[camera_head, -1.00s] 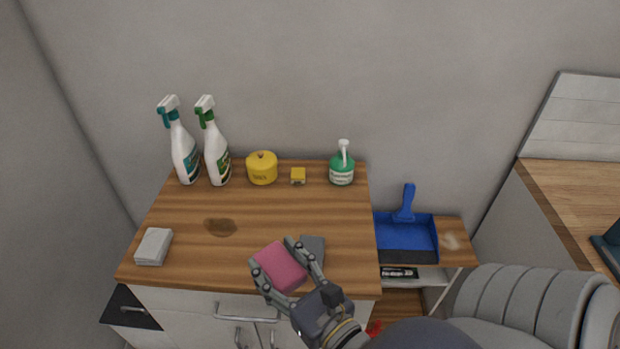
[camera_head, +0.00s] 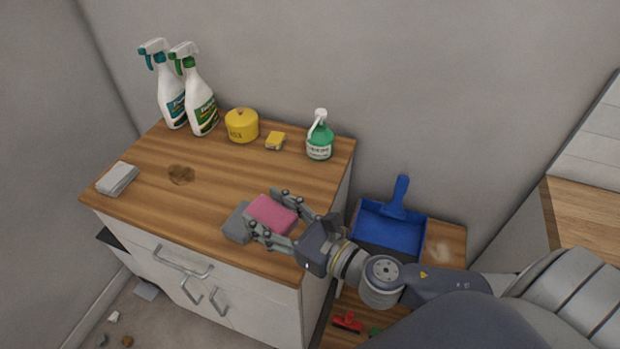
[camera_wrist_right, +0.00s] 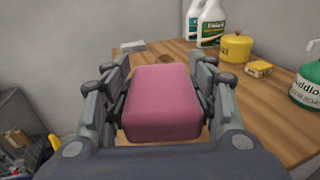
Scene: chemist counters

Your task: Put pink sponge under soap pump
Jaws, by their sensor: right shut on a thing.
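The pink sponge (camera_head: 271,214) is held between the fingers of my right gripper (camera_head: 272,218), over the front right part of the wooden counter top. In the right wrist view the pink sponge (camera_wrist_right: 164,103) sits between both fingers of the right gripper (camera_wrist_right: 165,100). The soap pump (camera_head: 319,138), a green bottle with a white pump head, stands at the back right of the counter. It shows partly at the right edge of the right wrist view (camera_wrist_right: 308,84). My left gripper is in neither view.
A grey sponge (camera_head: 237,222) lies beside the held one. A yellow tin (camera_head: 241,125), a small yellow block (camera_head: 275,141) and two spray bottles (camera_head: 201,105) stand along the back. A white cloth stack (camera_head: 117,178) is at left. A blue dustpan (camera_head: 388,229) is right of the counter.

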